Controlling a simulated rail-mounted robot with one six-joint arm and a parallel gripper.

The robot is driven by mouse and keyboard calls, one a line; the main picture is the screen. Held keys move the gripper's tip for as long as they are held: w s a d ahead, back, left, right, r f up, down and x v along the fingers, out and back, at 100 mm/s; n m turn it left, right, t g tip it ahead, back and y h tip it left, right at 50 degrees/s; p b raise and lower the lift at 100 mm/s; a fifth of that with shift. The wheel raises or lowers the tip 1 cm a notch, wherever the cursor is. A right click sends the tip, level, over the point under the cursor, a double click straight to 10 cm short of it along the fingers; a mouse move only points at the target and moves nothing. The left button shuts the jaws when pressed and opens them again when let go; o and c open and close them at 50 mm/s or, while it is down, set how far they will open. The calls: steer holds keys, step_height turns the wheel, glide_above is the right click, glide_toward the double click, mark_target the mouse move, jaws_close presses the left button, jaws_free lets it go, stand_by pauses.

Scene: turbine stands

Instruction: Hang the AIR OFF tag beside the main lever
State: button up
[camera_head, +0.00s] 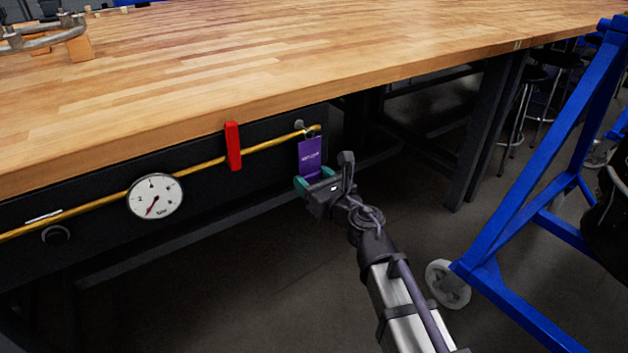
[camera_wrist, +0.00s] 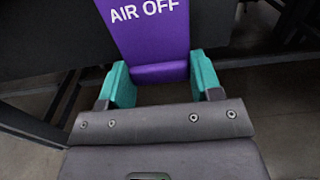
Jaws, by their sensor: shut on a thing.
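The purple AIR OFF tag (camera_head: 310,157) is upright in front of the dark panel under the bench edge. Its top is at the right end of the yellow pipe, by a small grey knob or peg (camera_head: 299,125); I cannot tell whether it hangs on it. My gripper (camera_head: 317,184) is shut on the tag's lower end. In the wrist view the tag (camera_wrist: 146,35) stands between the teal fingertips (camera_wrist: 160,82), its lettering readable. The red main lever (camera_head: 233,146) stands upright across the yellow pipe (camera_head: 199,168), left of the tag and apart from it.
A round pressure gauge (camera_head: 155,198) sits on the pipe left of the lever. The wooden benchtop (camera_head: 280,55) overhangs the panel just above the tag. A blue frame on wheels (camera_head: 530,160) stands at the right. The floor below the panel is clear.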

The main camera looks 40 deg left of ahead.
steer(key=o, duration=1.4)
steer(key=shift+c, duration=0.2)
steer(key=shift+o, duration=0.8)
steer(key=v, duration=0.7)
